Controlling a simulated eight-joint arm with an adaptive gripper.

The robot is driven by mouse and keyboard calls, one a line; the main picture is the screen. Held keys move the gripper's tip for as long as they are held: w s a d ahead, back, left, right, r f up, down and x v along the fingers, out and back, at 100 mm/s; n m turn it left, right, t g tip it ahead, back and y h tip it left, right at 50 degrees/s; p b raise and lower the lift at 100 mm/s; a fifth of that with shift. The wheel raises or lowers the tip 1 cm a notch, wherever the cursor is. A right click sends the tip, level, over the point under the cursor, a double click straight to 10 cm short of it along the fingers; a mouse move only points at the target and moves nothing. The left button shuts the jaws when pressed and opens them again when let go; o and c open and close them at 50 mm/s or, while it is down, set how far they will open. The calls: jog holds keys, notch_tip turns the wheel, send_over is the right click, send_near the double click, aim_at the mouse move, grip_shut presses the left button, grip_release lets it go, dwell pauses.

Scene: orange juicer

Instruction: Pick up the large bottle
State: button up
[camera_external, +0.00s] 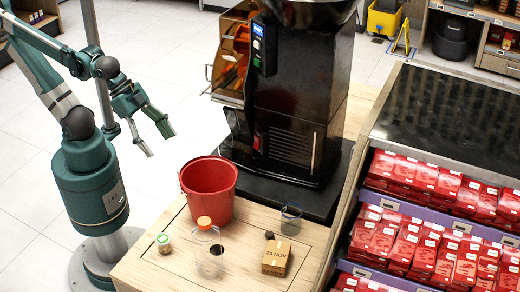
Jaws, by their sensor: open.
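A large clear bottle (207,252) with an orange cap stands upright on the wooden counter, in front of the red bucket (208,183). My gripper (160,141) is open and empty. It hangs in the air to the upper left of the bucket, well apart from the bottle. Nothing hides the bottle, but its clear body is faint against the wood.
A small jar (164,243) stands left of the bottle. A cardboard box (276,258), a small dark object (269,235) and a clear cup (291,219) are to its right. The black juicer (295,100) stands behind. A shelf of red packs (430,210) borders the right.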

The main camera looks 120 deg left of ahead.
aim_at(203, 218)
jog(key=shift+o, duration=0.3)
jog(key=w+d+r+n+g+h+p, duration=0.1)
jog(key=w+d+n+p, duration=0.25)
jog(key=w+n, duration=0.35)
jog(key=w+d+r+n+g+h+p, duration=0.1)
jog(key=w+d+n+p, duration=0.2)
jog(key=w+d+n, duration=0.5)
jog(key=w+d+f+n+p, duration=0.2)
jog(key=w+f+n, duration=0.1)
jog(key=w, duration=0.1)
jog(key=w+d+f+n+g+h+p, duration=0.1)
jog(key=w+d+f+n+p, duration=0.1)
jog(key=w+f+n, duration=0.1)
jog(key=w+d+f+n+g+p, duration=0.1)
jog(key=w+d+f+n+p, duration=0.1)
jog(key=w, duration=0.5)
jog(key=shift+w+d+f+n, duration=0.1)
jog(key=shift+d+f+n, duration=0.2)
jog(key=shift+f+n, duration=0.25)
jog(key=shift+d+f+n, duration=0.3)
jog(key=shift+f+n, duration=0.05)
jog(key=shift+f, duration=0.3)
jog(key=shift+w+d+f+n, duration=0.25)
jog(key=shift+d+f+n, duration=0.15)
jog(key=shift+f, duration=0.2)
jog(key=shift+h, duration=0.3)
jog(key=shift+x, duration=1.25)
